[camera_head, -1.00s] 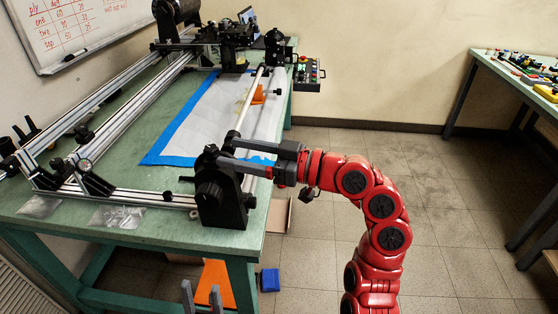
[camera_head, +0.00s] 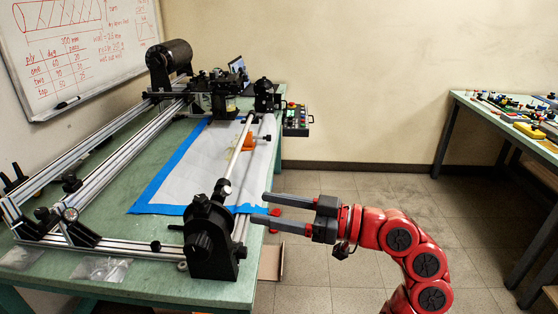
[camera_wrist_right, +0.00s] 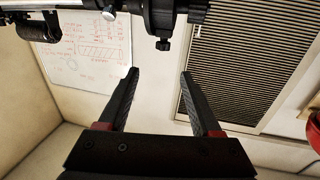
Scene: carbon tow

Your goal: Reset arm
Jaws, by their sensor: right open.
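My right gripper (camera_head: 258,207) is open and empty, its arm coming in from the lower right. Its two dark fingers point left toward the black end block (camera_head: 210,245) of the bench machine. The lower fingertip shows close to the block's right side; I cannot tell the exact gap. In the right wrist view, the fingers (camera_wrist_right: 159,74) are spread with nothing between them. A pale rod (camera_head: 240,145) runs back from the block. My left gripper is not in view.
The green bench (camera_head: 120,290) carries metal rails (camera_head: 100,155) and a white sheet edged in blue tape (camera_head: 165,182). A button box (camera_head: 296,118) is at its far right edge. Another table (camera_head: 480,115) stands at right. Open tiled floor (camera_head: 345,185) lies between.

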